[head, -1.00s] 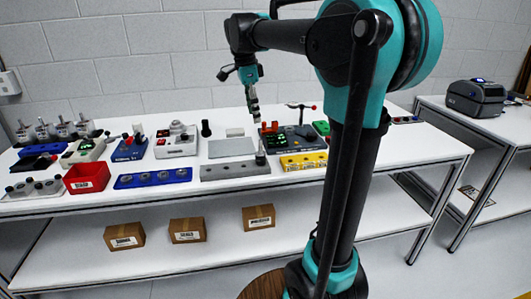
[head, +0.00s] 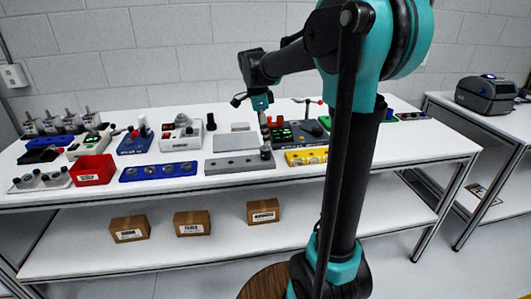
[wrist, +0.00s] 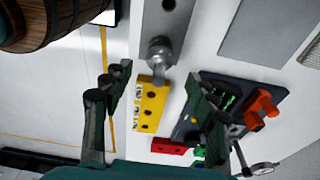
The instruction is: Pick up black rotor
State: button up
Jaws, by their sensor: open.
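A dark cylindrical part (head: 266,151), which may be the black rotor, stands upright at the right end of a grey block (head: 222,167) on the table. In the wrist view this part (wrist: 160,52) looks dark grey with a shiny round end. My gripper (head: 264,136) is above and just behind it in the head view. In the wrist view my gripper (wrist: 157,76) is open, with the part roughly in line with the gap between its fingers. No contact shows. Another small black cylinder (head: 211,122) stands further back, so which is the rotor is not certain.
A yellow block (head: 306,157) with holes and a dark device (head: 304,132) with red parts stand close on the right. A flat grey plate (head: 231,142) lies behind the grey block.

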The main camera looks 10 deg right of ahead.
aim_at(265, 149)
jog(key=f, duration=0.3)
jog(key=d+f, duration=0.1)
jog(key=f, duration=0.1)
jog(key=shift+s, duration=0.1)
grip_shut()
dwell(0.3)
